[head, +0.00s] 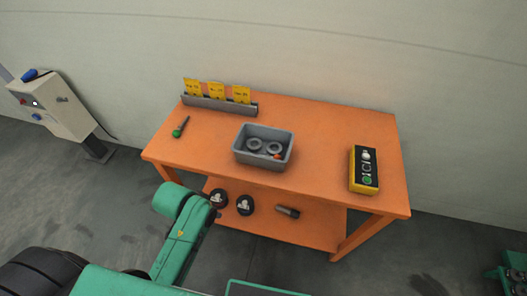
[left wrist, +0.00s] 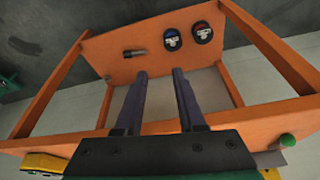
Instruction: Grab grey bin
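The grey bin (head: 263,161) stands upright on the top of the orange table (head: 325,125) in the head view. Grey ring-shaped parts and a small orange-red piece lie in it. My left arm is in front of the table, left of and nearer than the bin; its fingers cannot be made out in the head view. In the left wrist view my left gripper (left wrist: 161,74) has two dark fingers apart with nothing between them. The bin is not visible there. My right gripper is not in view.
On the table are a green-handled screwdriver (head: 178,131), a grey rack with yellow cards (head: 216,91) and a yellow-black button box (head: 365,168). The lower shelf (head: 268,222) holds two round dark items and a cylinder. A control cabinet (head: 55,105) stands left.

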